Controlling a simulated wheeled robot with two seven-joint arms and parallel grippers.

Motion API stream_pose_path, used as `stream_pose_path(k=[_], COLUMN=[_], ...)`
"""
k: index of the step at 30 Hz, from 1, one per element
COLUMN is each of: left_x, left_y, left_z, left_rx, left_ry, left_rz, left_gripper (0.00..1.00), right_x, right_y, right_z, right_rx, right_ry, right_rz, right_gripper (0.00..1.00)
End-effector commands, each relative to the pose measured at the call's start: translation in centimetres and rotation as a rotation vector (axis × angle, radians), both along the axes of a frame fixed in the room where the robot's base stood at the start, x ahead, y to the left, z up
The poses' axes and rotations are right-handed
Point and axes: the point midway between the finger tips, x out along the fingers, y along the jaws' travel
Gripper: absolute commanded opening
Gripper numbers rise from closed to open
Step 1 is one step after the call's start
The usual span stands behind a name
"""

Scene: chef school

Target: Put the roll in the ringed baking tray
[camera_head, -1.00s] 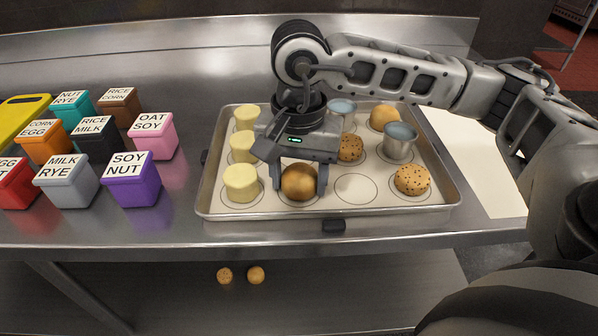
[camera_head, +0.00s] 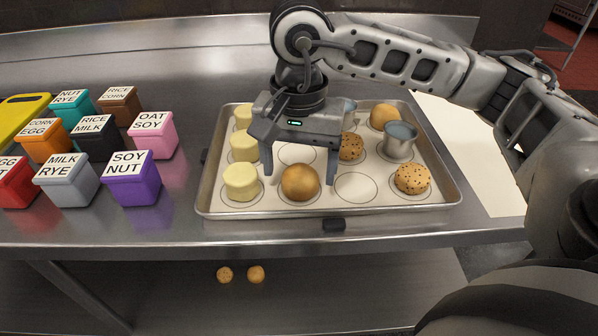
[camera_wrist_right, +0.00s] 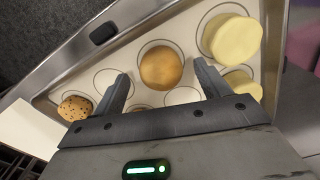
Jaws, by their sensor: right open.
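A round brown roll (camera_head: 300,183) sits on a ring in the front row of the ringed baking tray (camera_head: 330,211), between a pale yellow cylinder (camera_head: 241,182) and an empty ring. My right gripper (camera_head: 301,178) is open and empty above the roll, with a finger on each side and apart from it. In the right wrist view the roll (camera_wrist_right: 161,68) lies ahead of the open fingertips (camera_wrist_right: 161,78). My left gripper is not in view.
The tray also holds yellow cylinders, speckled rolls (camera_head: 412,179), another plain roll (camera_head: 384,117) and metal cups (camera_head: 399,141). Several labelled boxes, such as a purple one (camera_head: 131,180), stand left of the tray. Two small round items (camera_head: 256,274) lie on the lower shelf.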

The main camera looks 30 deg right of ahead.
Motion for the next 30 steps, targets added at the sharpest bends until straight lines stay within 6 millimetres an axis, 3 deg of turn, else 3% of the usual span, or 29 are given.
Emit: stream_pose_path(k=[6, 12, 17, 30], left_x=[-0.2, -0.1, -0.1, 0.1], left_y=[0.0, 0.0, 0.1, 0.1], left_z=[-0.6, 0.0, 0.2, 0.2], left_rx=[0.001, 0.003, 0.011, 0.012], left_ry=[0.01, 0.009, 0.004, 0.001], left_rz=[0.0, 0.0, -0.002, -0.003], left_gripper=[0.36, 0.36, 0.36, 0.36], right_x=[0.1, 0.1, 0.0, 0.0], right_y=[0.1, 0.0, 0.0, 0.0], right_z=[5.1, 8.6, 9.6, 9.6], right_rx=[0.003, -0.001, 0.0, 0.001], right_ry=[-0.006, -0.004, -0.001, 0.001], right_rz=[0.002, 0.0, 0.0, 0.0], right_gripper=[0.75, 0.75, 0.75, 0.75])
